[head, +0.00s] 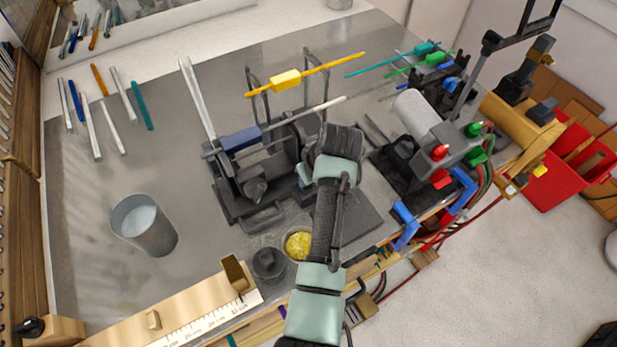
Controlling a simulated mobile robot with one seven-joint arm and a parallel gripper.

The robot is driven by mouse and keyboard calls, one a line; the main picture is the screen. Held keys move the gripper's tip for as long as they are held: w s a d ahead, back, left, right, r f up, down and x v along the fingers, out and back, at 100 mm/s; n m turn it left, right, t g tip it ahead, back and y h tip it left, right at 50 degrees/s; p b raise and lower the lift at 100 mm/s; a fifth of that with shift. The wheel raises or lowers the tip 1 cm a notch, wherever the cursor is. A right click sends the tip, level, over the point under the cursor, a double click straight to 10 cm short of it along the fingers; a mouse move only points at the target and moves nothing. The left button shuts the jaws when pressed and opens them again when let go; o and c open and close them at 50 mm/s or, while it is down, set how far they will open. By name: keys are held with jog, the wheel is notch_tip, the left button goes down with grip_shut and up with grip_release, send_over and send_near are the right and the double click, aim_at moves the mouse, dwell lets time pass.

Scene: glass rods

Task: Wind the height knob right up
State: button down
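A dark metal stand (228,200) with a blue block (241,140) stands at the middle of the grey bench top. A dark knob-like part (256,190) sticks out low on the stand's front; I cannot tell for sure that it is the height knob. My arm reaches up from the bottom edge, and my gripper (310,160) is at the right side of the stand. My wrist hides the fingertips, so I cannot see whether they touch anything or are open or shut.
A grey cup (145,225) stands at left. A yellow-filled dish (298,243) and a black round piece (268,263) sit near the front edge, by a wooden ruler (200,310). A burner (430,125) with hoses stands right. Several rods lie at upper left (140,105).

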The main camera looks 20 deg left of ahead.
dwell(0.3)
jog(key=c, duration=0.9)
grip_release()
jog(key=shift+r, duration=0.1)
jog(key=b+v, duration=0.3)
jog(key=v, duration=1)
jog(key=shift+b, duration=0.35)
